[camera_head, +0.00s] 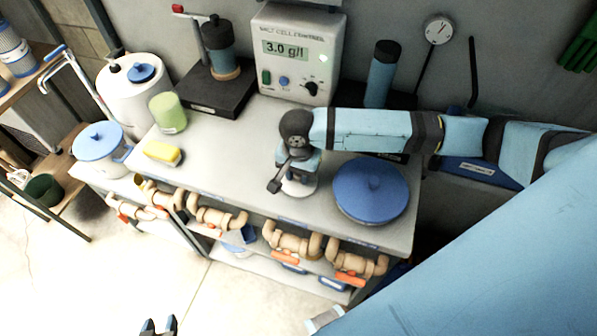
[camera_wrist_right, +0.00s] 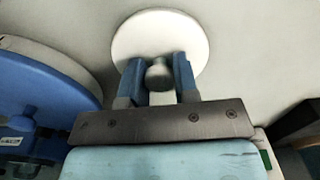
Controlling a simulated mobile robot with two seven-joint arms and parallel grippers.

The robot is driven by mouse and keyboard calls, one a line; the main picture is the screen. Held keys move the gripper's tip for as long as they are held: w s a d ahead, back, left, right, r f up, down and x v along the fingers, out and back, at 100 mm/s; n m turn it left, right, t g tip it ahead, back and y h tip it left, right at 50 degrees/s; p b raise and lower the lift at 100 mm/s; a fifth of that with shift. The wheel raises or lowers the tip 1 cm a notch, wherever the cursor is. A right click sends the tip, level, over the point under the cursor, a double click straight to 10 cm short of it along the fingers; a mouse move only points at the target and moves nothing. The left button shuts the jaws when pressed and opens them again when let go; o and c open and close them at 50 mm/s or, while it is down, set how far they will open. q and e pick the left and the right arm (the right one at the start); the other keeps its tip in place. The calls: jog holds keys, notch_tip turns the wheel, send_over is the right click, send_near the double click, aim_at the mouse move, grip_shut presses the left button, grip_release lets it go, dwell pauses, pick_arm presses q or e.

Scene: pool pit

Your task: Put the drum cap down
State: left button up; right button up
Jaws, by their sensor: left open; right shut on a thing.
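The drum cap, a white disc with a grey knob, shows in the head view (camera_head: 298,188) over the middle of the bench top. In the right wrist view the white cap (camera_wrist_right: 160,32) lies flat beyond the fingers. My right gripper (camera_head: 297,177) points down with its two blue fingers (camera_wrist_right: 157,78) shut around the knob. The cap is at or just above the bench surface; I cannot tell whether it touches. My left gripper (camera_head: 158,327) is open and empty at the bottom edge of the head view, away from the bench.
A large blue lid (camera_head: 371,188) sits right of the cap, close to the bench's front edge. A yellow sponge (camera_head: 162,153), green cup (camera_head: 168,112) and control box (camera_head: 297,52) stand on the bench. Bare bench top (camera_head: 225,165) lies left of the cap. Pipes run below the front edge.

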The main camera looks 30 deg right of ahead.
jog(key=o, duration=0.5)
jog(key=shift+f, duration=0.15)
jog(key=shift+c, duration=0.2)
jog(key=o, duration=0.5)
jog(key=shift+c, duration=0.2)
jog(key=shift+r, duration=0.45)
notch_tip(320, 180, up, 12)
jog(key=shift+f, duration=0.25)
jog(key=shift+f, duration=0.1)
